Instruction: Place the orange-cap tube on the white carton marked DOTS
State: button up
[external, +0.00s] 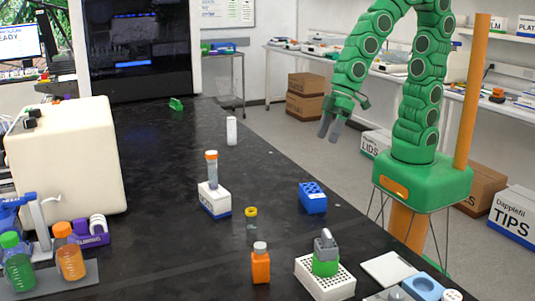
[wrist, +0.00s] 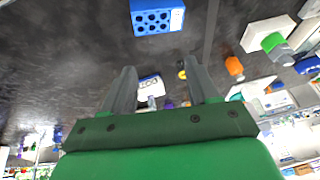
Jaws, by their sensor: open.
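The orange-cap tube (external: 212,170) stands upright on top of a small white carton (external: 214,201) with a blue lower edge, on the black bench. The carton's print is too small to read in the external view. My gripper (external: 329,127) is open and empty, raised beyond the bench's right edge, well apart from tube and carton. It also shows in the wrist view (wrist: 160,72).
A yellow-cap tube (external: 251,224) and an orange bottle (external: 261,266) stand in front of the carton. A blue rack (external: 313,197) is to its right. A white tip box (external: 325,279) with a green-and-grey object on it is at front. The bench behind is mostly clear.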

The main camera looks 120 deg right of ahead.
jog(key=s+d+r+g, duration=0.2)
jog(key=s+g, duration=0.1)
jog(key=s, duration=1)
jog(key=s+d+r+g+h, duration=0.1)
jog(key=s+d+r+g, duration=0.1)
jog(key=s, duration=1)
jog(key=shift+s+d+r+n+g, duration=0.15)
jog(key=shift+s+r+n+g, duration=0.25)
jog(key=shift+r+g, duration=0.25)
